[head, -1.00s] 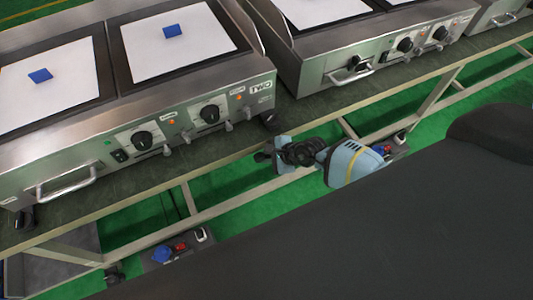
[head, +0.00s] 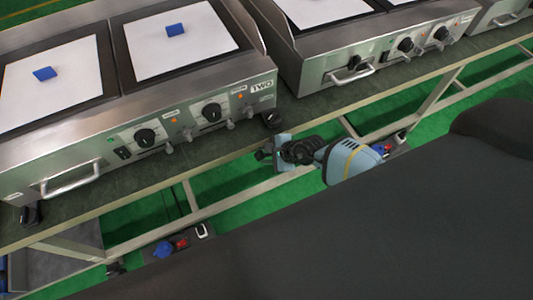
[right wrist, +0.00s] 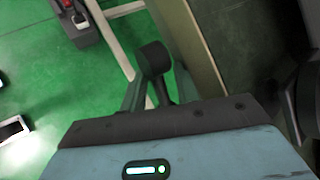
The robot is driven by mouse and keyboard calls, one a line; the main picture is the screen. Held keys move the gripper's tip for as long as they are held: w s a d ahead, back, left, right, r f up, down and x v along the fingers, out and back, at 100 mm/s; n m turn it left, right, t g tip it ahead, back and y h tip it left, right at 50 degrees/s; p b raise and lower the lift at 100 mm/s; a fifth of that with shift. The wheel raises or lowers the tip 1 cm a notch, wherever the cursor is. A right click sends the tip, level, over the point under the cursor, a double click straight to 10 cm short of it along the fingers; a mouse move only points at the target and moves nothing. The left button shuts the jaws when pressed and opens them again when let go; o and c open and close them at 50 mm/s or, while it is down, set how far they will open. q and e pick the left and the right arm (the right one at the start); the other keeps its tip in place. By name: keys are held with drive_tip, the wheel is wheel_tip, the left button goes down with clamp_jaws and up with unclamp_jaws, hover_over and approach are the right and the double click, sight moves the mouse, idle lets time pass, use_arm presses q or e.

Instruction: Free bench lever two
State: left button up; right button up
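The steel unit marked TWO (head: 262,86) stands on the bench (head: 125,197). A short black lever-like piece (head: 271,118) sits by its front right corner at the bench edge; I take this for bench lever two. My right gripper (head: 268,147) is just below and in front of it, beside the bench edge. In the right wrist view, a black knob on a stem (right wrist: 153,59) shows between the two spread fingers, which look open; I cannot tell whether they touch it. My left gripper is not in view.
A similar black piece (head: 30,214) is at the unit's front left corner. A second steel unit (head: 375,62) stands to the right. Below the bench are a metal frame (head: 235,205), a socket box (head: 183,243) and green floor. Two blue blocks (head: 45,73) (head: 175,29) lie on white plates.

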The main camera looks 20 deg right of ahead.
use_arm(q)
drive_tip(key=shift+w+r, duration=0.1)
use_arm(e)
drive_tip(key=shift+r, duration=0.1)
